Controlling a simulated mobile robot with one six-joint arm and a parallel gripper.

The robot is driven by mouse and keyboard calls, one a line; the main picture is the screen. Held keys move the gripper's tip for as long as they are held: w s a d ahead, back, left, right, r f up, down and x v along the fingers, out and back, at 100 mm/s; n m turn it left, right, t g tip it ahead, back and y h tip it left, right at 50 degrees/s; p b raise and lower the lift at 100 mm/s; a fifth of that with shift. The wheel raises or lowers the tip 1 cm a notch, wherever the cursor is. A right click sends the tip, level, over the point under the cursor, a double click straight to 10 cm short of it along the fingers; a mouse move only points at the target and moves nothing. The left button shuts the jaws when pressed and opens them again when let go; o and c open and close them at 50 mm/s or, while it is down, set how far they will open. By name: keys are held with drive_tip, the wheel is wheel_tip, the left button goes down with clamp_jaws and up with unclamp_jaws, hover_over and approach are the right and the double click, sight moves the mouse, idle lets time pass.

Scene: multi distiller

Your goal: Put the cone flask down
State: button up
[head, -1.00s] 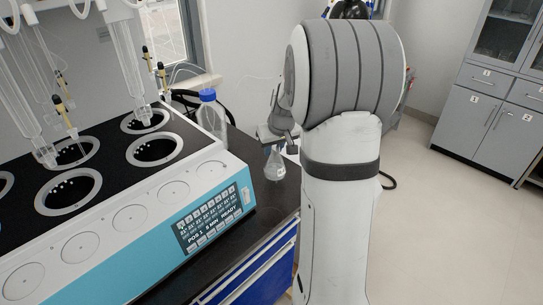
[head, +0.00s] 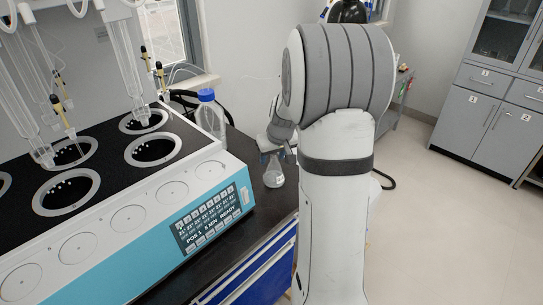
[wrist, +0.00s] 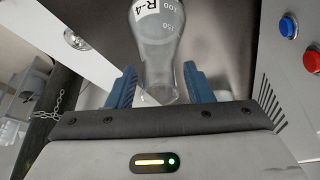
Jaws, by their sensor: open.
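The cone flask (head: 273,177) is clear glass and looks upright on the dark bench top (head: 242,150), close to its right edge, beside the distiller. In the wrist view the flask (wrist: 158,42) shows its "R-4" label and volume marks. My gripper (wrist: 160,86) is open, with one blue finger on each side of the flask's narrow part and gaps visible beside the glass. In the head view my gripper (head: 272,153) is just above the flask, partly hidden by my arm.
The blue and white distiller (head: 150,235) fills the left, with round openings and glass tubes above. A blue-capped bottle (head: 210,118) stands behind the flask. Grey cabinets (head: 480,100) are at the far right. The floor on the right is clear.

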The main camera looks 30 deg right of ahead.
drive_tip(key=shift+r, duration=0.1)
drive_tip(key=shift+r, duration=0.2)
drive_tip(key=v, duration=1.1)
drive_tip(key=s+a+f+g, duration=0.1)
drive_tip(key=s+a, duration=0.7)
drive_tip(key=s, duration=0.3)
drive_tip(key=s+a+f+g, duration=0.1)
drive_tip(key=s+a+f, duration=0.1)
drive_tip(key=s+a, duration=0.6)
drive_tip(key=s, duration=0.3)
drive_tip(key=shift+a+p, duration=0.2)
drive_tip(key=shift+p, duration=0.2)
